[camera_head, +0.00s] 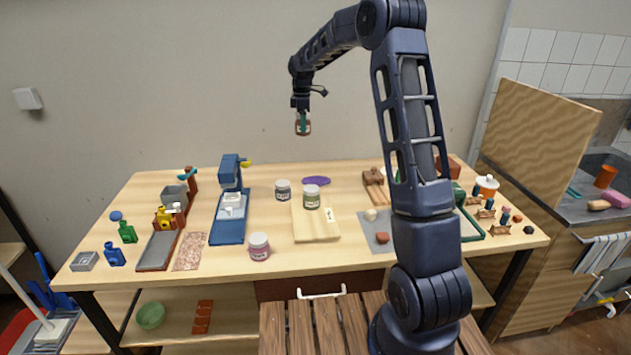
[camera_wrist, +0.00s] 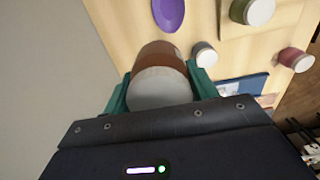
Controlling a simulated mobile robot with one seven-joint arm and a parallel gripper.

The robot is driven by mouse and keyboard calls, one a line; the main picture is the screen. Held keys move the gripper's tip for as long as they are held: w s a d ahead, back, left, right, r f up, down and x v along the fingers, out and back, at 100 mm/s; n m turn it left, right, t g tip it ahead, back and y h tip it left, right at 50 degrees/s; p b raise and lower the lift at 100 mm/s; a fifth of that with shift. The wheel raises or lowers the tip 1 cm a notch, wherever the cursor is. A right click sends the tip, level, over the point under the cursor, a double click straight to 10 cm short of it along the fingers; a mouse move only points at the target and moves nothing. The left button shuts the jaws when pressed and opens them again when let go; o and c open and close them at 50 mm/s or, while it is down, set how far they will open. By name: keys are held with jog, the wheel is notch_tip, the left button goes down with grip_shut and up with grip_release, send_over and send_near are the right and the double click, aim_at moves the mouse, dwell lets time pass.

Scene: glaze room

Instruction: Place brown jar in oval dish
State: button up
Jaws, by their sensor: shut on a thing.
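My gripper (camera_wrist: 160,95) is shut on the brown jar (camera_wrist: 159,55), which has a pale grey-white lid. In the head view the brown jar (camera_head: 303,124) hangs from my gripper (camera_head: 302,108), high above the back of the table and near the wall. The oval dish is probably the flat purple oval (camera_head: 316,181) at the back middle of the table. It also shows at the top of the wrist view (camera_wrist: 169,13). It looks empty, and the jar is above it, not touching it.
A grey-lidded jar (camera_head: 283,190) and a green jar (camera_head: 311,197) on a wooden board (camera_head: 318,230) stand close to the purple oval. A pink jar (camera_head: 259,247) stands at the front. A blue machine (camera_head: 229,205) is at left. Bare table lies right of the purple oval.

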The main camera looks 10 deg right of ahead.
jog(key=s+d, duration=0.3)
jog(key=d, duration=0.1)
send_over(316, 183)
notch_tip(316, 183, down, 20)
jog(key=shift+s+f, duration=0.1)
dwell(0.4)
jog(key=shift+f, duration=0.3)
jog(key=o, duration=1.1)
jog(key=shift+o, duration=0.2)
